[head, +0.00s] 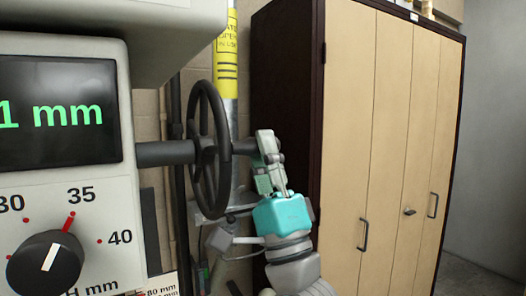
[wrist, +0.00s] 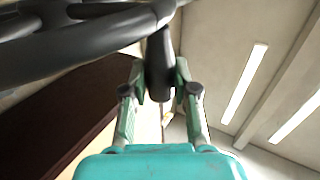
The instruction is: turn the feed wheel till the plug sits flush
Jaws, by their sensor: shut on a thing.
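The feed wheel (head: 209,150) is a dark handwheel on a horizontal shaft at the right side of a grey machine. A dark handle sticks out from its rim to the right. My gripper (head: 267,150) is shut on this handle (wrist: 159,68), with one finger on each side of it in the wrist view. The wheel's rim and spokes (wrist: 85,35) cross the upper left of the wrist view. A black display (head: 58,112) on the machine shows green text ending in "1 mm"; its left part is cut off. I cannot see the plug.
A black knob (head: 45,263) with a scale around 30, 35 and 40 sits below the display. A tall cabinet (head: 375,140) with pale doors stands close to the right of my gripper. A pole with a yellow label (head: 227,60) rises behind the wheel.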

